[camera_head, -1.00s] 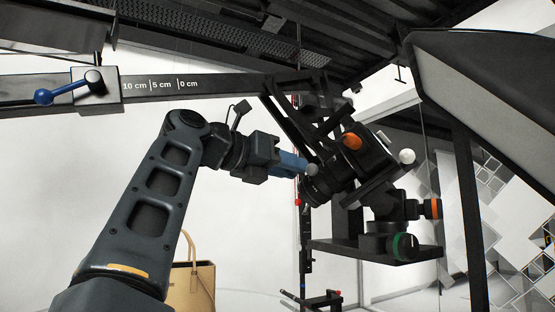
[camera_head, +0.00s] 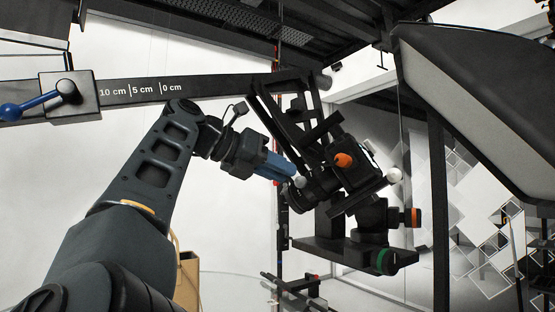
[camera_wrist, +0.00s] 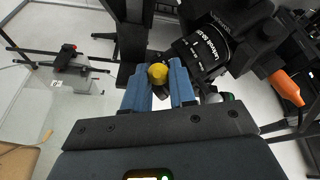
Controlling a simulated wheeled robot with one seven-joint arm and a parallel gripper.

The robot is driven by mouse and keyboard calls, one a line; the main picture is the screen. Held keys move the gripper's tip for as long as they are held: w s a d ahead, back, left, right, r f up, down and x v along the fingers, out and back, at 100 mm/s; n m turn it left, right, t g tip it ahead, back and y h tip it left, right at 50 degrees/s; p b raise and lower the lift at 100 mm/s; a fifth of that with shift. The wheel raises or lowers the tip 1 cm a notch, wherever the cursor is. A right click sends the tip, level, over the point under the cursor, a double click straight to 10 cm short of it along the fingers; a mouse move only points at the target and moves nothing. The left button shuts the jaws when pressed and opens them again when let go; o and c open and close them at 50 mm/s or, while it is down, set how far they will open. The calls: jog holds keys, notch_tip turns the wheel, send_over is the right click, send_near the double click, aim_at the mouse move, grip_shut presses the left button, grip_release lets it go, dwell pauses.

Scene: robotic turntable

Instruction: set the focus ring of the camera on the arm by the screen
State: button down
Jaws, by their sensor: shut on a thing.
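The black camera (camera_head: 352,165) hangs on the dark arm by the screen, with its lens (camera_head: 322,190) pointing down-left. In the wrist view the lens (camera_wrist: 208,48) shows white lettering around its barrel, just right of my fingers. My gripper (camera_head: 291,174) has blue fingers and reaches the lens from the left. In the wrist view my gripper (camera_wrist: 160,80) is shut on a small knob with a yellow round top (camera_wrist: 157,73) beside the lens. The fingers hide the knob's lower part, so I cannot tell how it joins the focus ring.
Orange (camera_head: 411,217) and green (camera_head: 386,261) knobs sit on the mount below the camera. A marked rail (camera_head: 215,87) with a blue-handled clamp (camera_head: 69,95) runs behind my arm. A tan bag (camera_head: 187,280) is low behind my arm.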

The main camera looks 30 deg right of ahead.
dwell(0.3)
jog(key=c, duration=1)
grip_release()
